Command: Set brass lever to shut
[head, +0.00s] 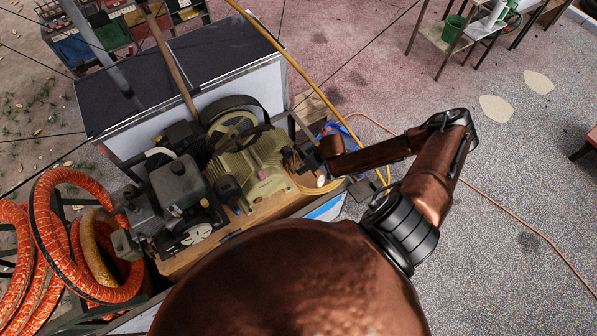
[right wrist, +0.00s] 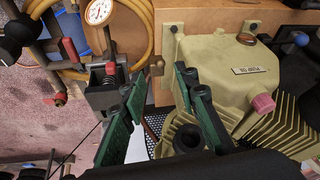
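My right gripper (right wrist: 160,84) is open, its two green-padded fingers apart with nothing held between them. A small brass-coloured piece (right wrist: 156,66), possibly the brass lever, shows just beyond the fingertips, beside the wooden board's edge. I cannot tell whether it is the lever or how it is set. In the head view my right arm reaches to the right end of the compressor (head: 250,168), where the gripper is mostly hidden and too small to read. My left gripper is in neither view.
The ribbed yellow-green housing (right wrist: 215,60) with a pink cap (right wrist: 263,103) stands close to the right finger. A dial gauge (right wrist: 98,12), red-handled parts (right wrist: 110,68) and a yellow hose (right wrist: 138,40) lie to the left. Orange hoses (head: 62,240) are at the cart's left.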

